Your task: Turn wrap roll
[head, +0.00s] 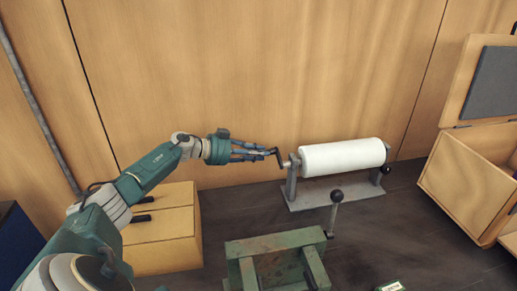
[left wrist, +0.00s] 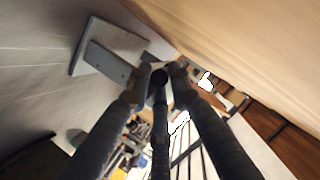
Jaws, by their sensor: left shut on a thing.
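The white wrap roll (head: 342,157) lies horizontally on a grey metal stand (head: 318,194) in the head view. A dark crank handle (head: 279,159) sticks out at its left end. My left gripper (head: 268,153) comes in from the left and is shut on the crank handle. In the left wrist view the dark fingers (left wrist: 160,80) close around the dark round end of the handle (left wrist: 158,75); the fingers hide most of it. The stand's plate (left wrist: 108,70) shows at the upper left there. My right gripper is not in view.
A green metal frame (head: 240,247) with a black-knobbed lever (head: 334,208) stands in front of the roll. A wooden box (head: 178,222) is at left, and an open wooden case (head: 462,188) at right. A wood-panelled wall (head: 230,60) rises close behind.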

